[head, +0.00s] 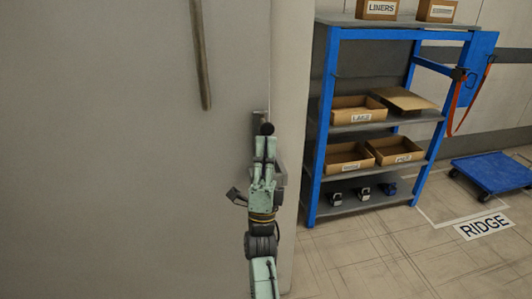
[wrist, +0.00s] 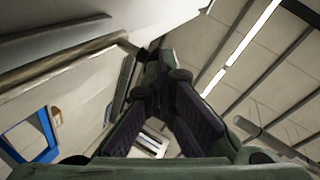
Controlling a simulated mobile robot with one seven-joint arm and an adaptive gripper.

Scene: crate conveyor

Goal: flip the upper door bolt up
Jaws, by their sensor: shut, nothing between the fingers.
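The upper door bolt shows in the head view as a dark round knob (head: 267,128) in front of a narrow grey plate (head: 258,118), close to the right edge of the pale door (head: 130,150). My gripper (head: 265,142) points up, its fingers together just below the knob. I cannot tell whether they touch it. In the wrist view my gripper (wrist: 165,70) is shut and empty, the fingers meeting at their tips. The fingers hide part of the bolt, so its lever's angle is unclear.
A long vertical bar (head: 201,55) is on the door, upper left. Right of the door post (head: 291,90) stands a blue shelf rack (head: 320,130) with cardboard boxes. A blue trolley (head: 490,170) stands farther right. The floor before the rack is clear.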

